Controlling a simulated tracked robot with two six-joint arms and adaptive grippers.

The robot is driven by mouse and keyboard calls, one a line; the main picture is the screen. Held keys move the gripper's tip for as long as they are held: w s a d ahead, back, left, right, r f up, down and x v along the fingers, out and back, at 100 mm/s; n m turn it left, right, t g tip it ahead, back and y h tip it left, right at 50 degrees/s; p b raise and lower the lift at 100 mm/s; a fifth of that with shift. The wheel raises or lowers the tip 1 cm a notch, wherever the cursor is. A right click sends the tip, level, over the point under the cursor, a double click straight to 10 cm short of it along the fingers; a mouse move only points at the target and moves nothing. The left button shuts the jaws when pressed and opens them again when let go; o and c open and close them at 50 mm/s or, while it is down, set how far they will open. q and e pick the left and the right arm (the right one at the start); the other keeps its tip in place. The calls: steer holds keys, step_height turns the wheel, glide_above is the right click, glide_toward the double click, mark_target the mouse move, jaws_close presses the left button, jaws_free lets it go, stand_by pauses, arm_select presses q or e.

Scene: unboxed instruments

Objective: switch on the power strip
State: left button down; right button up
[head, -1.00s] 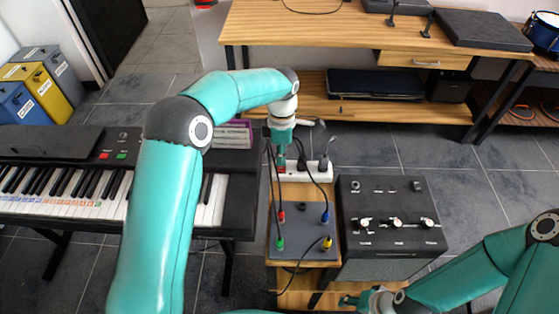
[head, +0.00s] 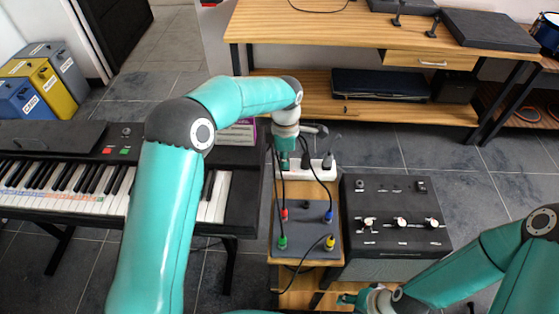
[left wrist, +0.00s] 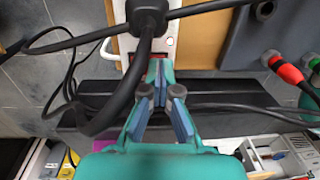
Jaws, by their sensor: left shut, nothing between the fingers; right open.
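My left gripper (head: 285,160) is shut and empty, pointing down at the strip's left end. Its fingertips (left wrist: 160,66) are close to the red part; I cannot tell whether they touch. My right gripper (head: 346,299) is open at the bottom edge, far from the strip.
A keyboard (head: 90,185) stands left of the strip. A black control box (head: 392,225) with knobs stands to the right. A grey panel (head: 305,240) with coloured plugs and loose cables sits in front. A wooden bench (head: 330,45) stands behind, with open floor between.

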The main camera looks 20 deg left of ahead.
arm_select(q)
steer(key=shift+w, duration=0.1)
steer(key=shift+w+r+p, duration=0.1)
steer(key=shift+w+p, duration=0.2)
steer(key=shift+p, duration=0.15)
steer(key=shift+w+a, duration=0.15)
steer(key=shift+w, duration=0.3)
steer(key=shift+r, duration=0.15)
steer(key=shift+r+p, duration=0.25)
steer(key=shift+p, duration=0.2)
steer(key=r, duration=0.1)
steer(key=r+p, duration=0.2)
steer(key=r, duration=0.1)
steer(key=shift+s, duration=0.25)
step_height(320, 180, up, 9)
steer(key=s+b, duration=0.1)
steer(key=shift+d, duration=0.2)
steer(key=shift+r, duration=0.1)
